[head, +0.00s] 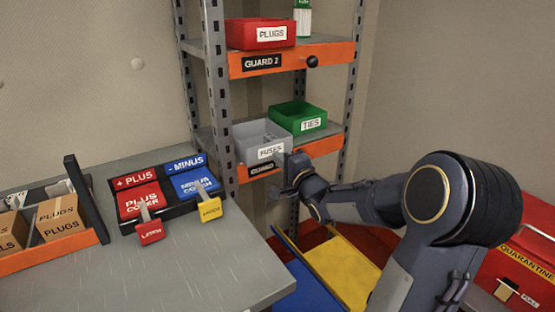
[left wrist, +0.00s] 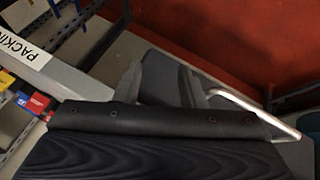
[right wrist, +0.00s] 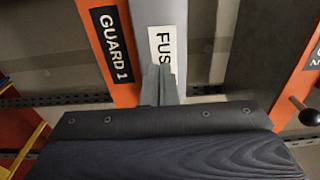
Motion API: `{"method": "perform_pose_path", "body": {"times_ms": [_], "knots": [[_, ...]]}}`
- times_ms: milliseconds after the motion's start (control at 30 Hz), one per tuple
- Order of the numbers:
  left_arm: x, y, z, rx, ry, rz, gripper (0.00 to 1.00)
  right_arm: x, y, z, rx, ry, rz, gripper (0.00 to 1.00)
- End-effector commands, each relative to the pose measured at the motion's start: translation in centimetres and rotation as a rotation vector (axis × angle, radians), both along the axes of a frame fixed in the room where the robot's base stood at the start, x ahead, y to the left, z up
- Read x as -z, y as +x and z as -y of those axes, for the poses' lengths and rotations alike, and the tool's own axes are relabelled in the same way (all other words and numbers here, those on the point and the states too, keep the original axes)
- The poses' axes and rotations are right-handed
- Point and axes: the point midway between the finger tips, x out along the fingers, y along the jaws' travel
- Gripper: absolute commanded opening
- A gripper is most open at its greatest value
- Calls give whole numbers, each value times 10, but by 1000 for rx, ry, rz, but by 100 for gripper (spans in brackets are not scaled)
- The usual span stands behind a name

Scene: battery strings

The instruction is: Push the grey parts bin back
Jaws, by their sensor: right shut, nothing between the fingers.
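The grey parts bin (head: 248,146), labelled FUSES, sits on the lower shelf of the rack. Its front appears to stick out over the orange shelf edge, farther forward than the green bin beside it. My right gripper (head: 286,164) is shut and empty at the bin's front. In the right wrist view, the shut fingertips (right wrist: 159,72) overlap the FUSES label on the grey bin (right wrist: 168,12); whether they touch it I cannot tell. My left gripper (left wrist: 160,84) shows only in the left wrist view, with its fingers apart, near a metal bar.
The green TIES bin (head: 298,117) stands right of the grey bin. The orange shelf edge (head: 325,145) runs below both. A red PLUGS bin (head: 262,33) and a dark knob (head: 312,61) are on the shelf above. A rack upright (head: 218,100) stands close left of the grey bin.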

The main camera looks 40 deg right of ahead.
Motion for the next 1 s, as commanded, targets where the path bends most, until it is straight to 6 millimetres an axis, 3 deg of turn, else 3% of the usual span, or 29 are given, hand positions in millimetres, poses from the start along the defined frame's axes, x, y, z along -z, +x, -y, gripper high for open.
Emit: {"method": "perform_pose_path", "body": {"times_ms": [200,600,1000], "knots": [[1,0,0,0,0,0,36,0,15,3,1,-1,-1,0],[0,0,0,0,0,0,36,0,20,4,0,-1,-1,0],[-5,0,0,0,0,0,36,0,97,17,0,0,-1,0]]}}
